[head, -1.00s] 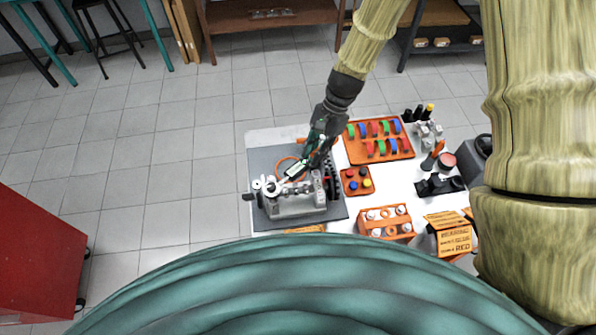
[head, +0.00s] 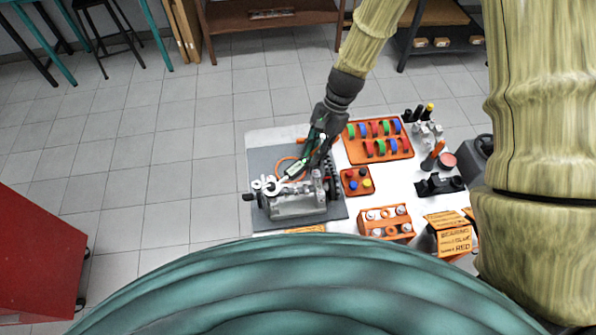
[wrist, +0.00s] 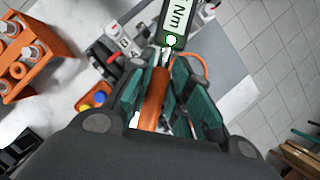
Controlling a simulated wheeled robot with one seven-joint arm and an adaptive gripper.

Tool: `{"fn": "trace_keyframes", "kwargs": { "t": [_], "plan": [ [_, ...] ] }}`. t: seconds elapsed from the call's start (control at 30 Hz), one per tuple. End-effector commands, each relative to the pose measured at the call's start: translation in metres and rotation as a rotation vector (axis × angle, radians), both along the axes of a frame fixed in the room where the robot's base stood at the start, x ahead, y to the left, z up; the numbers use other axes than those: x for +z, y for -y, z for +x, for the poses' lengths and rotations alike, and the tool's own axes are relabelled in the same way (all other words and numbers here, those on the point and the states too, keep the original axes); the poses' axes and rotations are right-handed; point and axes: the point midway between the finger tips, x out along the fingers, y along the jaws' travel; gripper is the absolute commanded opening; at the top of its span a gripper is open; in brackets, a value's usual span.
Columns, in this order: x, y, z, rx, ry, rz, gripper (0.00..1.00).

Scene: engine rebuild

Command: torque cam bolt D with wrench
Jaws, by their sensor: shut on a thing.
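My gripper (head: 320,152) is shut on the orange handle of the torque wrench (wrist: 153,98). The wrench's display, marked Nm, and a lit green light show beyond the fingers in the wrist view. In the head view the wrench (head: 292,179) slants down-left from the gripper, its ring-like head over the left end of the grey engine block (head: 298,208). Part of the block (wrist: 124,44), with letter marks, shows in the wrist view. I cannot make out cam bolt D or tell whether the wrench head sits on it.
The block rests on a dark mat (head: 262,158) on the white table (head: 405,187). To the right are an orange tray of coloured parts (head: 349,154), a small orange tray (head: 346,191), an orange holder with white parts (head: 384,231) and a labelled box (head: 453,241). An orange cable loops by the wrench.

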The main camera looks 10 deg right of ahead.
Motion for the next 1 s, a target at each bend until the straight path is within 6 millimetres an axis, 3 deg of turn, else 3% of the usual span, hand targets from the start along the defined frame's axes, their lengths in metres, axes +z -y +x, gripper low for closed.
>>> {"fn": "trace_keyframes", "kwargs": {
  "t": [1.0],
  "plan": [
    [0.0095, -0.0001, 0.0001, 0.000, 0.000, 0.000, 0.00]
  ]
}}
